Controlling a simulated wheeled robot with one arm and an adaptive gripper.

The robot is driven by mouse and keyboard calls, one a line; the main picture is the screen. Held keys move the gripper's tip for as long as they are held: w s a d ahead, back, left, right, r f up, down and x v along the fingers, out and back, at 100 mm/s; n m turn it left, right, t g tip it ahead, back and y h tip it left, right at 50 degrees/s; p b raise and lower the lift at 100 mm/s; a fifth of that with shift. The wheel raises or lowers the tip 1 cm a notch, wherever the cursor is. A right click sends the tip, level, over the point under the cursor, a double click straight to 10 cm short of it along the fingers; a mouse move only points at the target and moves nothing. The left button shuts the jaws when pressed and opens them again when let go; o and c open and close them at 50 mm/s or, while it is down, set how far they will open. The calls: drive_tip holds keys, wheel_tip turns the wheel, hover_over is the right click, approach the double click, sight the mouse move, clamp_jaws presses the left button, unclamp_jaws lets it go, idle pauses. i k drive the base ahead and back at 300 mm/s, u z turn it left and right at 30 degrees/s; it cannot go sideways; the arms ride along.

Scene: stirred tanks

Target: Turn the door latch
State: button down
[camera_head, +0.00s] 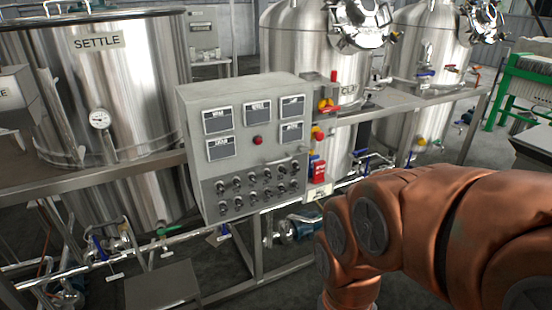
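My copper-coloured arm (440,225) fills the lower right and bends down in front of the cabinet's right side. My gripper is not in view; the arm runs out of the bottom of the picture.
A steel tank (125,100) labelled SETTLE stands at left, and two more steel tanks at right. Metal rails, pipes and coloured valve handles surround the cabinet. A red box (318,170) hangs right of the cabinet. A green frame (515,80) stands at far right.

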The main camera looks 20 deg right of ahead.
sight(302, 150)
drive_tip(key=u, duration=0.05)
drive_tip(key=k, duration=0.5)
drive_tip(key=u, duration=0.9)
drive_tip(key=i, duration=1)
drive_tip(key=z, duration=1.05)
